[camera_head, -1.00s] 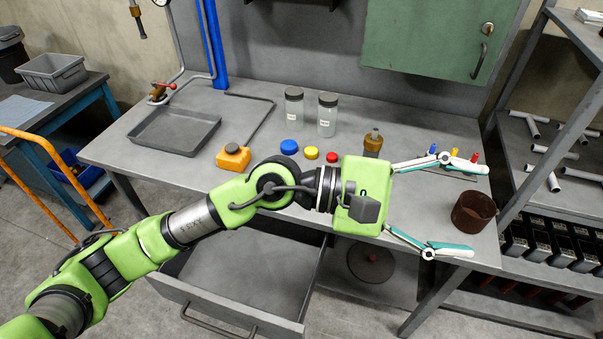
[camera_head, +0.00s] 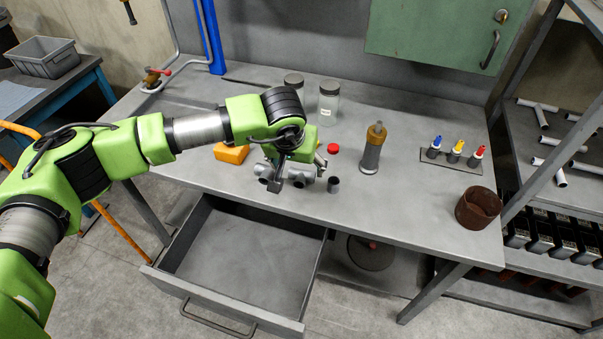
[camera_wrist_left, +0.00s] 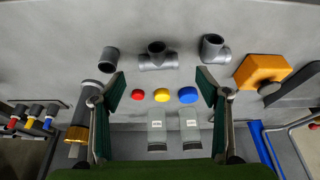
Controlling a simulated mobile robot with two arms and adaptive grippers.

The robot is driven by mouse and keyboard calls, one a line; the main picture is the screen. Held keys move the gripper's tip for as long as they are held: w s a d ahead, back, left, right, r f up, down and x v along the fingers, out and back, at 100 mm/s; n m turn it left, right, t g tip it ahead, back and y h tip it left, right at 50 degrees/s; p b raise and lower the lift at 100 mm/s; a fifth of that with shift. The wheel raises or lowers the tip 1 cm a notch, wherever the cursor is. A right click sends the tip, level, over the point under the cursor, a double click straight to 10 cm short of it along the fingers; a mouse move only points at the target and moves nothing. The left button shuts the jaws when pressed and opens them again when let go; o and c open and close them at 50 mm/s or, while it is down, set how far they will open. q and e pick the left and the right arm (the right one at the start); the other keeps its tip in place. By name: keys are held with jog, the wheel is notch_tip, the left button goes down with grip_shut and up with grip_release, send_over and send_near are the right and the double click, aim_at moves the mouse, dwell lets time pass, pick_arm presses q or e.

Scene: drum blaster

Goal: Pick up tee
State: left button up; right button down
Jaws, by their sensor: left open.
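The tee (camera_wrist_left: 157,57), a grey pipe fitting with a short upward branch in the left wrist view, lies on the bench between a grey coupling (camera_wrist_left: 109,60) and a grey elbow (camera_wrist_left: 214,48). In the head view the tee (camera_head: 301,176) is partly hidden behind my left wrist. My left gripper (camera_wrist_left: 160,88) is open and empty, its green-padded fingers wide apart. In the wrist view the tee lies beyond the fingertips, roughly centred between them, and no finger touches it. In the head view my left gripper (camera_head: 298,162) points down over the fittings. My right gripper is not in view.
An orange box (camera_head: 232,154) stands left of the fittings. Red (camera_wrist_left: 137,95), yellow (camera_wrist_left: 162,95) and blue (camera_wrist_left: 188,95) caps lie near two jars. An open drawer (camera_head: 245,262) juts out below the bench (camera_head: 420,215).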

aim_at(301, 173)
pick_arm(q)
jog(key=shift+w+d+f, duration=0.1)
jog(key=shift+w+f, duration=0.1)
jog(key=shift+f, duration=0.45)
jog(key=p+x, duration=0.1)
jog(key=x, duration=0.1)
jog(key=p+x, duration=0.1)
jog(key=x, duration=0.1)
jog(key=shift+w+d+f, duration=0.15)
jog(key=shift+w+d, duration=0.05)
jog(key=shift+w, duration=0.15)
jog(key=shift+w+f, duration=0.15)
jog(key=shift+f, duration=0.2)
jog(key=shift+r, duration=0.1)
jog(key=c, duration=1.4)
